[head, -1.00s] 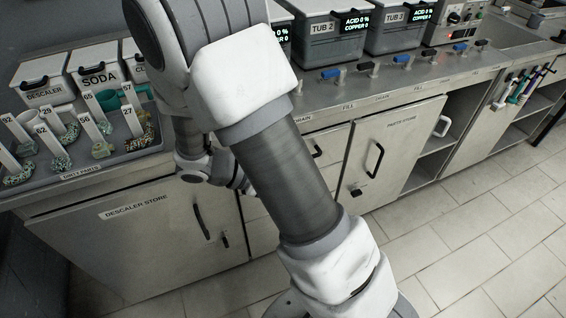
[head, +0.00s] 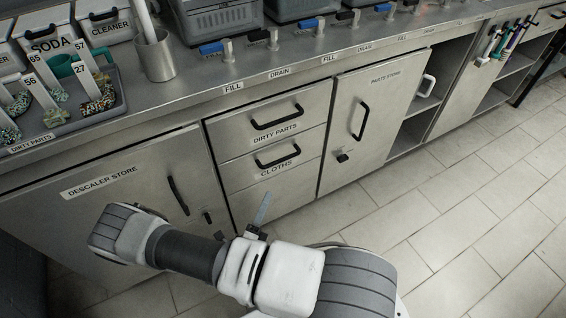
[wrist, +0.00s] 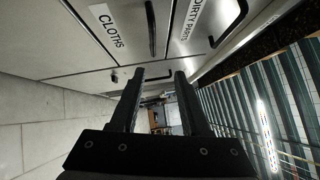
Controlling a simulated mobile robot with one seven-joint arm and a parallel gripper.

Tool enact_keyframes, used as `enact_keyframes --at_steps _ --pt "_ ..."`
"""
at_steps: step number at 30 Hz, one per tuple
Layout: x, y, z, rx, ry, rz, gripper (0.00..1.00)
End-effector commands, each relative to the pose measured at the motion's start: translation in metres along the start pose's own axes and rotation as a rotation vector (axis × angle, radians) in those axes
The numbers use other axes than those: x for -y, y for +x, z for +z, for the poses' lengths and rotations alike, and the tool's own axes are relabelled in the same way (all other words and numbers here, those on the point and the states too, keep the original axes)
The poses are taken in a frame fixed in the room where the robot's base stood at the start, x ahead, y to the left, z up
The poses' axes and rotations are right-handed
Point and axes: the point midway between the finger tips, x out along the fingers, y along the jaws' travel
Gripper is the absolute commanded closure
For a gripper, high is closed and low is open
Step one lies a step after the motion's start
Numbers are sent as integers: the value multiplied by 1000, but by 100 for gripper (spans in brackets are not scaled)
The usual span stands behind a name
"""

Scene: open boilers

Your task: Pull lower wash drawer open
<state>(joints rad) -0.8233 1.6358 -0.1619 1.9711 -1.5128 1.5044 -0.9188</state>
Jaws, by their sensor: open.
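The drawer stack shows in the head view. The lower drawer (head: 292,183) is labelled CLOTHS and has a black bar handle (head: 277,156). It looks shut. The upper drawer, labelled DIRTY PARTS (head: 262,131), is above it and also looks shut. In the wrist view my gripper (wrist: 160,72) is open, with nothing between its two black fingers. The fingers point along the cabinet front. The CLOTHS handle (wrist: 151,28) lies above the fingers in that picture, apart from them. In the head view my arm hides most of the gripper.
The descaler store door (head: 120,205) is left of the drawers and the parts store door (head: 375,120) is right. Both have black handles. A metal cup (head: 157,60) and a parts tray (head: 62,118) stand on the counter above. The tiled floor (head: 440,215) is clear to the right.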

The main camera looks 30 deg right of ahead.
Motion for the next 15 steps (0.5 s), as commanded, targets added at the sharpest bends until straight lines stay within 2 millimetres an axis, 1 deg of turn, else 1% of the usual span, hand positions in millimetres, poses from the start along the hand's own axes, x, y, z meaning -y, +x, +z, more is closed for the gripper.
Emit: enact_keyframes --at_steps 1,3,5,8,11,15 --pt "-8 -2 -3 26 -26 2 54" --pt "-13 -3 -4 49 -47 5 54" --pt "-15 -1 -4 58 -56 6 54" --pt "-16 7 -4 61 -60 5 54" --pt "-16 22 -4 58 -59 5 54" --pt "-17 52 -3 56 -58 5 54"
